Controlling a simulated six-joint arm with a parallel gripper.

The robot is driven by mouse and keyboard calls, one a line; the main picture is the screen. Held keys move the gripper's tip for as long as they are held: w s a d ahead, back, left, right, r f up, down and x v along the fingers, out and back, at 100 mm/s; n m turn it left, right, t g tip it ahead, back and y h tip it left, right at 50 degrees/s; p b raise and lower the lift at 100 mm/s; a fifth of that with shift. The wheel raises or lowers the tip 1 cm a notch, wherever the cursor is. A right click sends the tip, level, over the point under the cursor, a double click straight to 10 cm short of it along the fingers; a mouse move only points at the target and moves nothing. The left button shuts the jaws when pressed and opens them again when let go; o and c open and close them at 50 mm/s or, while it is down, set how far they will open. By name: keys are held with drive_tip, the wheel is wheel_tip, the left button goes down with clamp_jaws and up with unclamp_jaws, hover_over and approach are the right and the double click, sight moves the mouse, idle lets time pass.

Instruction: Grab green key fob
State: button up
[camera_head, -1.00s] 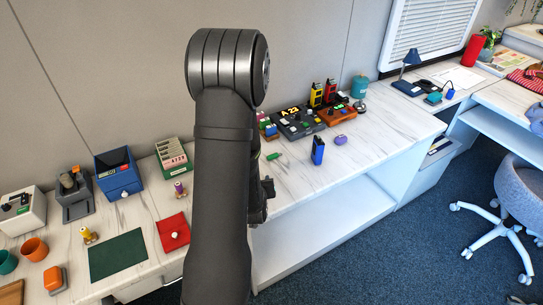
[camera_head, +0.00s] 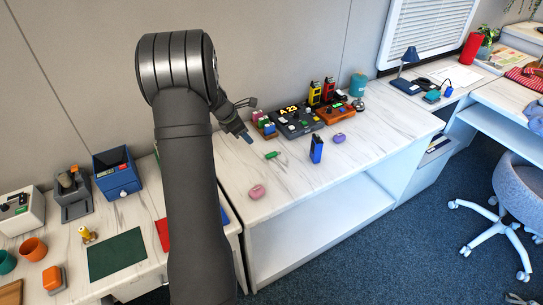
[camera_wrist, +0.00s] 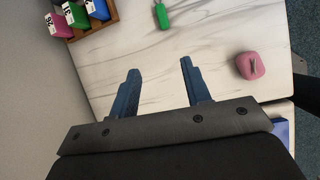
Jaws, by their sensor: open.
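The green key fob (camera_head: 271,155) lies flat on the white marbled desk, left of the upright blue device. In the wrist view the green key fob (camera_wrist: 162,18) is at the top, beyond my fingertips and roughly in line with the gap between them. My gripper (camera_head: 246,137) hangs above the desk, to the upper left of the fob and apart from it. In the wrist view my gripper (camera_wrist: 160,66) shows two blue fingers spread wide with nothing between them.
A pink object (camera_head: 257,192) lies near the desk's front edge. An upright blue device (camera_head: 316,149) and a purple object (camera_head: 339,138) stand right of the fob. A wooden rack with coloured tags (camera_wrist: 85,15) sits close by. A dark console (camera_head: 298,122) stands behind.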

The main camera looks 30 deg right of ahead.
drive_tip(key=r, duration=0.2)
approach(271, 154)
drive_tip(key=f, duration=0.3)
drive_tip(key=shift+w+d+n+g, duration=0.25)
drive_tip(key=shift+w+n+g, duration=0.05)
drive_tip(key=shift+w+n, duration=0.1)
drive_tip(key=shift+d+x, duration=0.15)
drive_tip(key=shift+x, duration=1.15)
drive_tip(key=shift+d+x, duration=0.2)
drive_tip(key=shift+x, duration=1.1)
drive_tip(key=shift+s+r, duration=0.15)
drive_tip(key=shift+r, duration=0.1)
clamp_jaws()
